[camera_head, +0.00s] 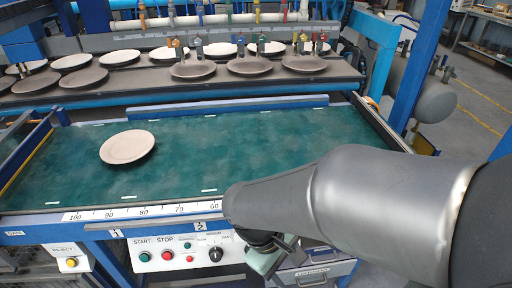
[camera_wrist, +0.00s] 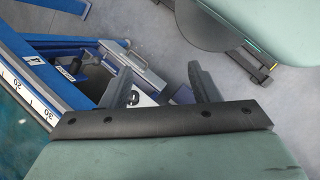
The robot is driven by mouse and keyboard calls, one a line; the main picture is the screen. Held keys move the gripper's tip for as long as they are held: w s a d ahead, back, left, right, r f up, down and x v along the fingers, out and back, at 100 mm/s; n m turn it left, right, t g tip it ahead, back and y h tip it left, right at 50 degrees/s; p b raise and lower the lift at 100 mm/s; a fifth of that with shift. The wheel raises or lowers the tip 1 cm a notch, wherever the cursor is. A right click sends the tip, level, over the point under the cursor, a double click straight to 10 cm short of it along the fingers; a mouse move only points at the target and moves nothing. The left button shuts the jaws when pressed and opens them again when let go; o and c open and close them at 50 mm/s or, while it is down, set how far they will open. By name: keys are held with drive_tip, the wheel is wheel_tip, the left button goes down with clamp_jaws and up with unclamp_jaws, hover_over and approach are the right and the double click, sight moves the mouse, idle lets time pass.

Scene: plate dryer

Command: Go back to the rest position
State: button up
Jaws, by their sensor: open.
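My gripper shows in the wrist view (camera_wrist: 163,82), with its two dark fingers spread apart and nothing between them. In the head view my gripper (camera_head: 268,256) hangs at the front edge of the machine, beside the control panel, mostly hidden behind my grey arm. The wrist view looks past the fingers at the blue machine frame and the grey floor. A single pale plate (camera_head: 127,147) lies flat on the left part of the green table (camera_head: 230,150), well apart from my gripper.
Behind the table, rows of plates (camera_head: 193,69) sit on a dark conveyor (camera_head: 130,92) under suction cups. A control panel (camera_head: 178,253) with buttons is on the machine front. A blue post (camera_head: 415,75) stands at the right. Grey floor (camera_wrist: 155,40) lies beyond the frame.

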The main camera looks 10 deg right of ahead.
wheel_tip(320, 180, up, 10)
drive_tip(key=d+m+t+y+p, duration=0.2)
drive_tip(key=m+y+p, duration=0.2)
drive_tip(key=m+p, duration=0.3)
drive_tip(key=shift+w+y, duration=0.4)
drive_tip(key=shift+w, duration=0.05)
idle(1.0)
